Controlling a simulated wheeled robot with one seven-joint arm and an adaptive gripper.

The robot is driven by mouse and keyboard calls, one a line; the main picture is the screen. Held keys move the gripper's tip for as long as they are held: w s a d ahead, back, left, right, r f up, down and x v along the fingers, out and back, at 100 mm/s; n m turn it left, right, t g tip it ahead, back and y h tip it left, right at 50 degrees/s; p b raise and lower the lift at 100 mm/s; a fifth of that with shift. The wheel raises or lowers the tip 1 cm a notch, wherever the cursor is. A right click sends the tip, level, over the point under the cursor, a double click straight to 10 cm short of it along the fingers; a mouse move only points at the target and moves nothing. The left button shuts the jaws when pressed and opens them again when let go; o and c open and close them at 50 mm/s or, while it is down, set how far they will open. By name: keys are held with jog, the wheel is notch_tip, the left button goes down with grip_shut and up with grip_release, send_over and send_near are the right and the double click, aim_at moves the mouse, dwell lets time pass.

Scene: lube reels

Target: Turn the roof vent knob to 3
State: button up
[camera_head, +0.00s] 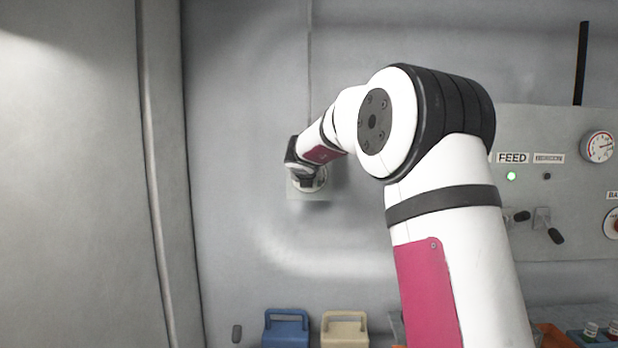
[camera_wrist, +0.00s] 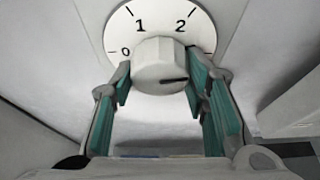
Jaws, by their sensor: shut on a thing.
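The roof vent knob (camera_wrist: 160,66) is a white round knob in the wrist view, standing out from a white dial plate (camera_wrist: 118,36). The plate shows 0 at the left, 1 at upper left and 2 at upper right. No 3 is visible; the plate's right side is partly covered by my right finger. A dark line on the knob's face points right and slightly up, below the 2. My gripper (camera_wrist: 160,84) is shut on the knob, with one teal-padded finger on each side. In the head view my arm hides the knob and fingers.
In the head view, a light plate (camera_head: 310,192) shows on the wall behind my wrist. A control panel (camera_head: 553,187) with a FEED light, gauge and levers is at right. Blue (camera_head: 286,330) and cream (camera_head: 344,331) handled containers stand below. The wall left of my wrist is clear.

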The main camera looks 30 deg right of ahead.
jog(key=shift+m+t+y, duration=0.4)
jog(key=shift+m+y, duration=0.2)
jog(key=shift+m, duration=0.4)
jog(key=o, duration=1.1)
jog(key=shift+o, duration=0.2)
jog(key=v, duration=1.2)
